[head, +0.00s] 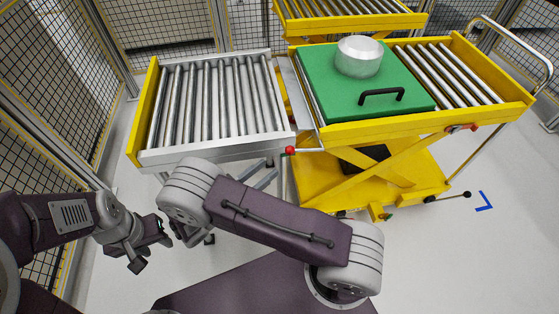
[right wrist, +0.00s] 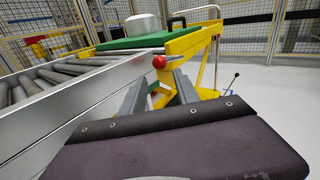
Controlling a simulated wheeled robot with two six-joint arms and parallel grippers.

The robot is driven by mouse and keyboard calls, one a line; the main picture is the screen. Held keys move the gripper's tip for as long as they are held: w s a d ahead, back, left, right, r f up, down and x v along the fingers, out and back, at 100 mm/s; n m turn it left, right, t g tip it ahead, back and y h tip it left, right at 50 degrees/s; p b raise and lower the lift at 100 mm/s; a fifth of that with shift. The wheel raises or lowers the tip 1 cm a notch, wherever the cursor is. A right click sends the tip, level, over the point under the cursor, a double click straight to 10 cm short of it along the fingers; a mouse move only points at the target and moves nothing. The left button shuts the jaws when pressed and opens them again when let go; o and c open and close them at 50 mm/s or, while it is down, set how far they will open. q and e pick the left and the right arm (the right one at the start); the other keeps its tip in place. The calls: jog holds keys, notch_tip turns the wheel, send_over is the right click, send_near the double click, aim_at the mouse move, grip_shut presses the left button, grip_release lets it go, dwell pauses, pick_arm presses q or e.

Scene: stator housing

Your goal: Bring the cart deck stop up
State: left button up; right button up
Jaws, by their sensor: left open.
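A red knob (head: 290,150) sits at the front corner where the grey roller table meets the yellow cart (head: 430,126). It also shows in the right wrist view (right wrist: 159,62). I cannot tell whether the deck stop it seems to belong to is up or down. Another red handle (head: 460,128) is on the cart's front side. My right gripper (right wrist: 160,76) is open and empty, its two grey fingers pointing towards the knob, apart from it. In the head view my right arm partly hides it. My left gripper (head: 154,254) is open and empty at the lower left, far from the cart.
A green plate (head: 318,84) with a black handle (head: 382,95) and a pale round housing (head: 359,56) lies on the cart's rollers. The grey roller table (head: 215,148) is empty. Mesh fencing stands behind and left. Clear floor lies at the right.

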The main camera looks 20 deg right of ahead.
jog(key=x, duration=0.8)
jog(key=shift+r, duration=0.2)
jog(key=shift+w+d, duration=0.15)
jog(key=shift+c, duration=0.4)
grip_shut()
dwell(0.6)
